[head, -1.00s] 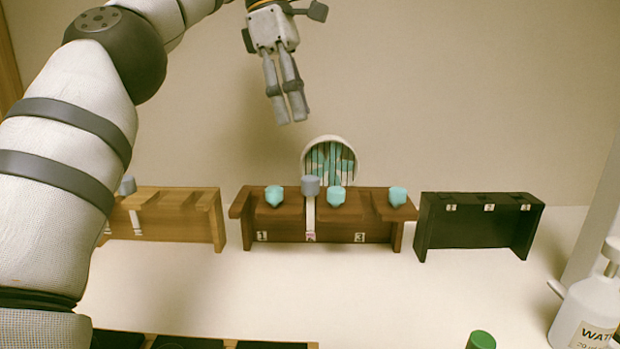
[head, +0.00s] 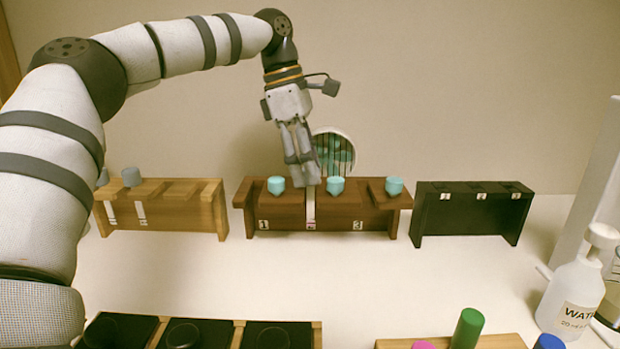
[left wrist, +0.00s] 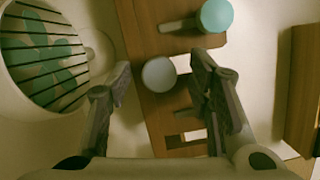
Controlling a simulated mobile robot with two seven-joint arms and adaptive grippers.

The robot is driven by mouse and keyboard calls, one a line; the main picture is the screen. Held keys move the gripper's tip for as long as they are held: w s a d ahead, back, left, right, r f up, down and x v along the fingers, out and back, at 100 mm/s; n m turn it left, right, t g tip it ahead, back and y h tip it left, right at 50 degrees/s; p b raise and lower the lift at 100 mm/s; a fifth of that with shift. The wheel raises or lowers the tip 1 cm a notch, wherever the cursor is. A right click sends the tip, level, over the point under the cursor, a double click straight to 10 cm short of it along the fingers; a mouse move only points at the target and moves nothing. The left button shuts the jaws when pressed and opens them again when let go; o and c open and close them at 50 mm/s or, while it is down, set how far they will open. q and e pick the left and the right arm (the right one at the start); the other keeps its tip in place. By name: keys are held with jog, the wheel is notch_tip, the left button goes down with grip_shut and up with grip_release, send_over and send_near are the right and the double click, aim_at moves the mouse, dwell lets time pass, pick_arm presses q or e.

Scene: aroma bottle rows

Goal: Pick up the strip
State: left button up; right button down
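A white strip (head: 311,208) stands in the dark brown rack (head: 280,219), between slot labels 1 and 3. Its grey cap (left wrist: 158,74) shows in the left wrist view between my fingers, with space on both sides; in the head view my fingers hide it. My left gripper (head: 304,184) points down over that strip; its fingers (left wrist: 162,88) are open and empty. Cyan-capped strips stand on both sides: one at left (head: 276,185), one close at right (head: 335,186), one farther right (head: 394,186). My right gripper is out of view.
A light wooden rack (head: 190,215) with grey-capped strips is at left, an empty-looking black rack (head: 470,213) at right. A spray bottle (head: 575,290) and a dark tray (head: 232,335) are nearer.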

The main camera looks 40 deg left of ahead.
pick_arm(q)
jog(key=c, duration=0.7)
jog(key=shift+r, duration=0.1)
